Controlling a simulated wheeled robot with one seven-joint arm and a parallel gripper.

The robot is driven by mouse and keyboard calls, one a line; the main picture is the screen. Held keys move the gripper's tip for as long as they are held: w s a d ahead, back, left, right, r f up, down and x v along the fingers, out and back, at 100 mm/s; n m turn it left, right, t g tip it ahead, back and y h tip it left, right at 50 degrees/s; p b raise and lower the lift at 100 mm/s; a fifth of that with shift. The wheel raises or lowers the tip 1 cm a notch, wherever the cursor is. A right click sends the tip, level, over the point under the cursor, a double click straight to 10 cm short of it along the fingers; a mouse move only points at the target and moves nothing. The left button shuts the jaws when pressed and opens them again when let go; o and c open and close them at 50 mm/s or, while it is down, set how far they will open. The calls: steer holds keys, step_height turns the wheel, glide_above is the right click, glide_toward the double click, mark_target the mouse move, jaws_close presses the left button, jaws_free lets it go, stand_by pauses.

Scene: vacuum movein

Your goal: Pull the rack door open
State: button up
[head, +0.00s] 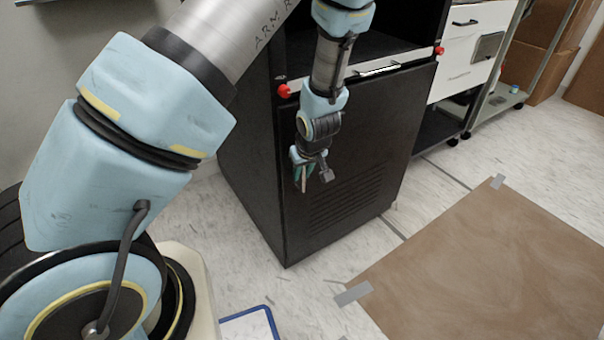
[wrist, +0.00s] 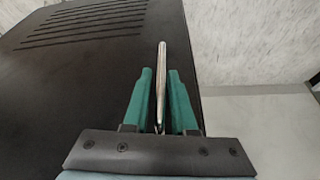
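The rack door (head: 365,150) is the black front panel of a dark cabinet, with vent slots low down, and it looks closed. It also fills the left of the wrist view (wrist: 70,80). A thin silver handle (wrist: 161,75) stands near the door's edge in the wrist view. My gripper (head: 305,180) is in front of the door's left part in the head view. In the wrist view my gripper's green fingers (wrist: 160,85) are open, one on each side of the handle, with narrow gaps showing.
Red knobs (head: 284,91) sit at the cabinet's front corners above the door. A brown mat (head: 490,265) taped to the floor lies at the right. A white drawer unit (head: 470,55) stands beyond the cabinet.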

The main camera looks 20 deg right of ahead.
jaws_close()
stand_by(1.3)
